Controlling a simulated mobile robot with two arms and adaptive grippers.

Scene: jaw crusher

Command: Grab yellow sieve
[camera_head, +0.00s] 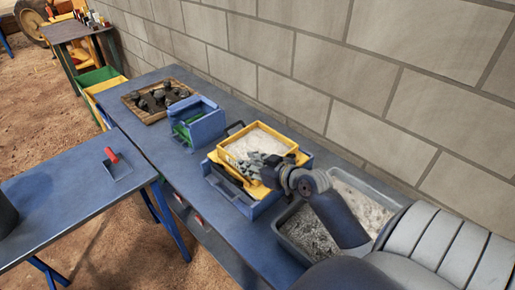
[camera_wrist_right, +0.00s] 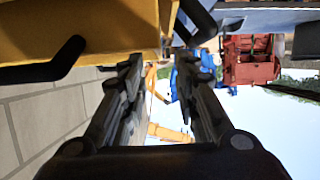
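The yellow sieve (camera_head: 228,159), a square frame with pale grey material inside, sits on a blue box-shaped machine (camera_head: 245,208) on the long blue table. A black handle (camera_head: 235,127) shows at its back left. My right gripper (camera_head: 256,165) is over the sieve's near right side in the head view. In the right wrist view its fingers (camera_wrist_right: 157,68) are apart, with nothing clearly held between them. The yellow sieve wall (camera_wrist_right: 80,28) fills the top left there, close to the fingertips; contact cannot be told.
A grey tray (camera_head: 287,238) of gravel stands right of the sieve, partly behind my right arm. A blue crusher-like box (camera_head: 205,125) and a wooden tray (camera_head: 140,113) of dark parts stand left. A trowel (camera_head: 116,167) lies on the nearer table. A block wall runs behind.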

